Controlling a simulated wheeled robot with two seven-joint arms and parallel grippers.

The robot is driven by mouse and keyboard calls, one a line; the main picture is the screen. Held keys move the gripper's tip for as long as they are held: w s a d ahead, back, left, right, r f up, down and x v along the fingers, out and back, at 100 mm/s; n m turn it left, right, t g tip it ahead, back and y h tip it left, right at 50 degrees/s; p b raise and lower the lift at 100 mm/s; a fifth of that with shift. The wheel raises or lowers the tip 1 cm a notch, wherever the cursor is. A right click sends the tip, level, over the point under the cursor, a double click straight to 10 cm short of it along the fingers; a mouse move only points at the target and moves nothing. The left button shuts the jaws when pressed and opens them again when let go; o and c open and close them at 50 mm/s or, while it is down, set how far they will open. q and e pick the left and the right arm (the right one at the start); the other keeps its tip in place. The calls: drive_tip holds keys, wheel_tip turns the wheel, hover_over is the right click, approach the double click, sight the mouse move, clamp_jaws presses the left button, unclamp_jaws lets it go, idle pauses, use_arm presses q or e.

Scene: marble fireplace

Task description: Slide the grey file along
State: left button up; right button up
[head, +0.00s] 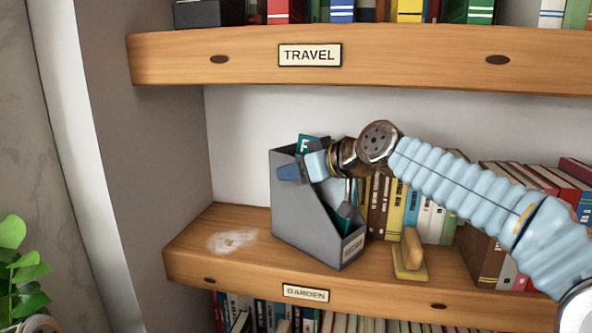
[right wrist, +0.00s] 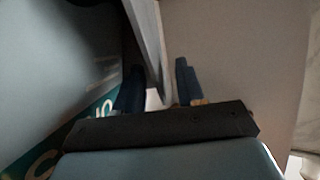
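The grey file (head: 292,222) stands upright on the middle shelf, with a label on its low front and teal items inside, one marked F. My right gripper (head: 302,170) is at its upper part, reaching in from the right. In the right wrist view the two dark blue fingers (right wrist: 158,88) are apart, one on each side of a thin grey wall of the file (right wrist: 148,38). A narrow gap shows between the wall and the right finger. The inner finger is partly hidden in shadow. My left gripper is not in view.
A pale dusty patch (head: 232,240) lies on the shelf (head: 190,250) left of the file, where the board is otherwise clear. A small wooden-handled block (head: 411,257) stands right of the file. Several books (head: 400,212) stand behind. The TRAVEL shelf (head: 420,62) is above.

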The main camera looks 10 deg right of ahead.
drive_tip(key=b+v, duration=0.1)
drive_tip(key=v, duration=1.2)
drive_tip(key=shift+s+d, duration=0.3)
